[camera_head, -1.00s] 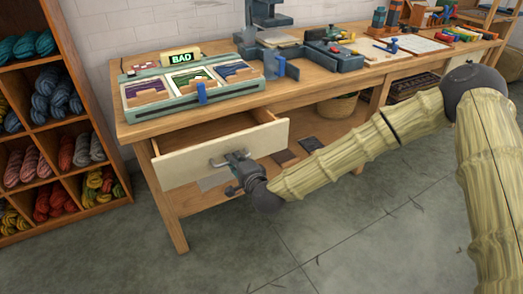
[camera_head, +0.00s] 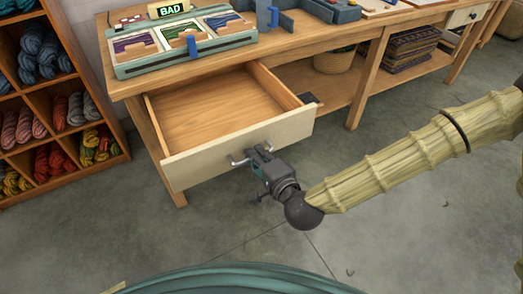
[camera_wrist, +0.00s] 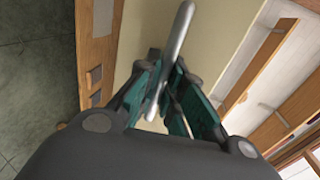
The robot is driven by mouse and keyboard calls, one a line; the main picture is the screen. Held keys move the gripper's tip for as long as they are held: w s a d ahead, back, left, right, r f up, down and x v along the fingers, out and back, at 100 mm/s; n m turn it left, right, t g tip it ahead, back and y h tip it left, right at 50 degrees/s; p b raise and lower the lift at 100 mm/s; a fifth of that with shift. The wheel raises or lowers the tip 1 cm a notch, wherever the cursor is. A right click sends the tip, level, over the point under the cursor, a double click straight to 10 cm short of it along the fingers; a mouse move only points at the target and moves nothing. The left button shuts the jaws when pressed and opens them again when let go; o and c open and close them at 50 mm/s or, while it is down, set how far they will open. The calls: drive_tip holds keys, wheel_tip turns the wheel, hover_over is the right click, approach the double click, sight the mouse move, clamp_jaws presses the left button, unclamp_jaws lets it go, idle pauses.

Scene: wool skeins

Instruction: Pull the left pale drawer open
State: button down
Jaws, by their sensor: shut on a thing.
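The left pale drawer (camera_head: 205,158) stands well out from the wooden workbench, and its empty wooden inside shows from above. Its metal bar handle (camera_head: 237,162) is on the middle of the pale front. My gripper (camera_head: 258,152) is shut on this handle, with my arm reaching in from the right. In the wrist view the handle (camera_wrist: 178,40) runs between the teal fingers of my gripper (camera_wrist: 165,88), in front of the pale drawer front (camera_wrist: 138,35).
A sorting tray with a BAD sign (camera_head: 185,45) stands on the bench top above the drawer. A shelf of wool skeins (camera_head: 60,110) is at the left. A basket (camera_head: 335,60) and folded cloth (camera_head: 408,52) sit on the lower shelf. The floor in front is clear.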

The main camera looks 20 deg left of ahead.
drive_tip(key=c, duration=1.5)
unclamp_jaws()
drive_tip(key=shift+s, duration=0.1)
drive_tip(key=v, duration=0.7)
drive_tip(key=shift+d+r, duration=0.1)
drive_tip(key=shift+d, duration=0.1)
